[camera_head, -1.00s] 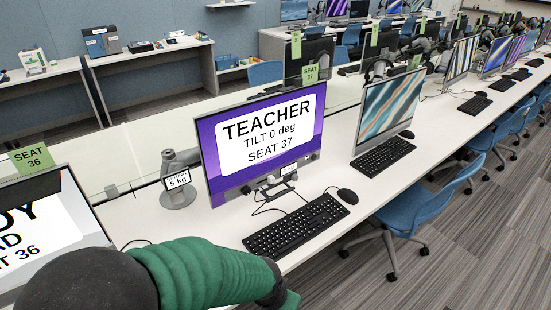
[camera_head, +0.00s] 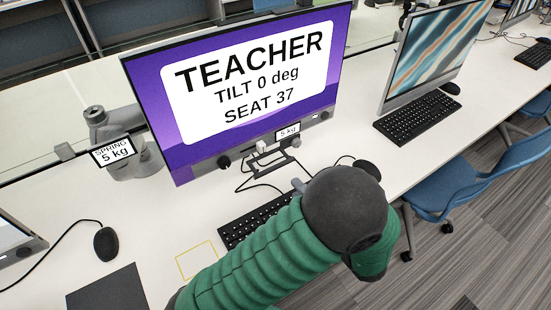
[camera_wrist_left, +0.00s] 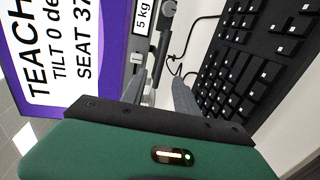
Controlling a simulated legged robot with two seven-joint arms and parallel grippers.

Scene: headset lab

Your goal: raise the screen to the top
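The screen (camera_head: 250,85) reads "TEACHER, TILT 0 deg, SEAT 37" on purple. It stands upright on the white desk, with dark knobs and a "5 kg" label along its lower edge. In the left wrist view the screen (camera_wrist_left: 60,60) appears turned on its side, at the left. My left gripper (camera_head: 299,185) is low in front of the screen, over the keyboard, mostly hidden behind my arm. In the left wrist view its two grey fingers (camera_wrist_left: 161,88) are apart, with nothing clearly held between them. My right gripper is not in view.
A grey arm base (camera_head: 125,145) labelled "SPRING 5 kg" stands left of the screen. A black keyboard (camera_head: 255,215), partly covered by my arm, and loose cables lie in front. A mouse (camera_head: 107,243) lies at left. Another monitor (camera_head: 432,55) and keyboard stand at right.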

